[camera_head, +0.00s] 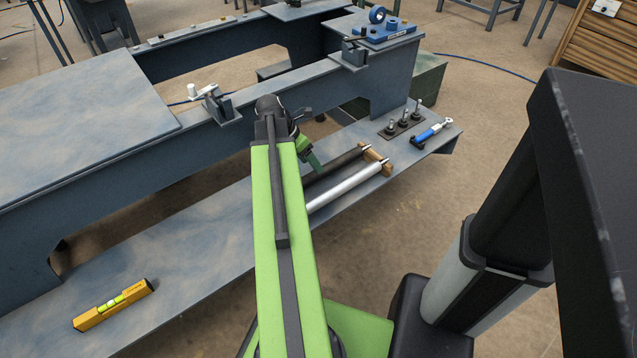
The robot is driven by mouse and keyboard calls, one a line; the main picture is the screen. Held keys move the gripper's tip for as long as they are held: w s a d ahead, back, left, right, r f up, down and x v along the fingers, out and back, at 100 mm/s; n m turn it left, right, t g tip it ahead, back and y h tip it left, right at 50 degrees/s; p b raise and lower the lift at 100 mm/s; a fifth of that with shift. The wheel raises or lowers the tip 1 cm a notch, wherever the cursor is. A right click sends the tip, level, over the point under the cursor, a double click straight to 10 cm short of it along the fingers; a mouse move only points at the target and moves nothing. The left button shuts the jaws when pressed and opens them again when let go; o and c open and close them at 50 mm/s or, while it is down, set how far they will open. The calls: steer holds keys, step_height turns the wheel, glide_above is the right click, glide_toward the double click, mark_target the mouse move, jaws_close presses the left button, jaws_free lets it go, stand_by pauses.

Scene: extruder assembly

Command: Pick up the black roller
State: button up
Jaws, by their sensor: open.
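The black roller (340,164) lies on the low grey shelf, its right end resting on a wooden cradle (377,160). Its left part is hidden behind my green arm. A silver roller (346,188) lies beside it on the near side, roughly parallel. My gripper (312,164) is at the end of the arm, over or close to the black roller's visible left part. It is open, with a green finger pointing down. I cannot tell whether it touches the roller.
A yellow spirit level (113,305) lies on the shelf (190,255) at left. A dark plate with upright pins (404,123) and a blue-handled tool (432,132) lie at the right end. The grey frame beam (150,140) rises behind the rollers.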

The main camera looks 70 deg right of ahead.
steer(key=b+x, duration=0.4)
steer(key=x, duration=0.1)
steer(key=shift+s+f+b, duration=0.1)
steer(key=shift+f+b, duration=0.2)
steer(key=shift+b, duration=0.1)
steer(key=shift+r, duration=0.2)
jaws_close()
